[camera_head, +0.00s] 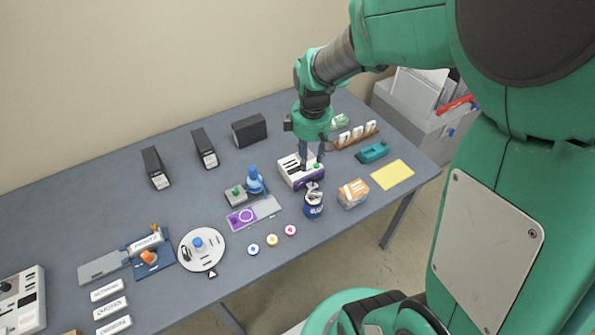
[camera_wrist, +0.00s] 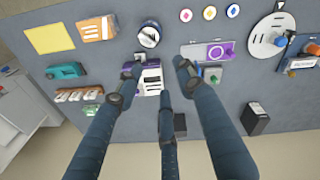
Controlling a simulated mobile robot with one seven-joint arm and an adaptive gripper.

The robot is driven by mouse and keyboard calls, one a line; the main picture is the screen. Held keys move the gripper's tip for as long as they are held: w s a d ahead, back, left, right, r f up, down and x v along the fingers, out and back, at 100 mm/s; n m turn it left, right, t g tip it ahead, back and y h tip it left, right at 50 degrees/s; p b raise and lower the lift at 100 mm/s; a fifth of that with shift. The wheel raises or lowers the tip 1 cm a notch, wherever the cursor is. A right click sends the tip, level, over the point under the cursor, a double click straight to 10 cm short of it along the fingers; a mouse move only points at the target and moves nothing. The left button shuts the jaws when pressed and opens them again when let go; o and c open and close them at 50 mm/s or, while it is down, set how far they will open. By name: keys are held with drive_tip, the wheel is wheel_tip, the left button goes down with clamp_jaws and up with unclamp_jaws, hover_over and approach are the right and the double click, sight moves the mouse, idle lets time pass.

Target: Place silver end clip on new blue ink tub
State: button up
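The blue tub (camera_head: 314,211) stands near the front of the table, with dark lettering on its label and a silver-grey piece (camera_head: 313,187) on its top. I cannot tell whether that piece is the end clip. In the wrist view the tub (camera_wrist: 148,36) is at upper middle, beyond the fingertips. My gripper (camera_head: 312,165) points down over the white and purple slotted unit (camera_head: 290,171), just behind the tub. In the wrist view the fingers of my gripper (camera_wrist: 160,74) are spread apart, with nothing seen held. They partly cover the slotted unit (camera_wrist: 152,80).
An orange and white pack (camera_head: 353,193) stands right of the tub, near a yellow sheet (camera_head: 392,175) and a teal tool (camera_head: 373,152). Left are a blue bottle (camera_head: 255,182), a purple-marked tray (camera_head: 252,213) and a white disc (camera_head: 203,250). Black boxes (camera_head: 249,130) stand behind.

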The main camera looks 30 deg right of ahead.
drive_tip(key=s+a+r+m+t, duration=0.2)
drive_tip(key=s+a+r+m, duration=0.1)
drive_tip(key=s+a+r, duration=0.4)
drive_tip(key=s+a+r+m+t, duration=0.2)
drive_tip(key=s+a+r+m, duration=0.2)
drive_tip(key=s+a+r, duration=0.3)
drive_tip(key=v, duration=0.5)
drive_tip(key=shift+s, duration=0.45)
wheel_tip(320, 180, down, 6)
drive_tip(key=b, duration=0.6)
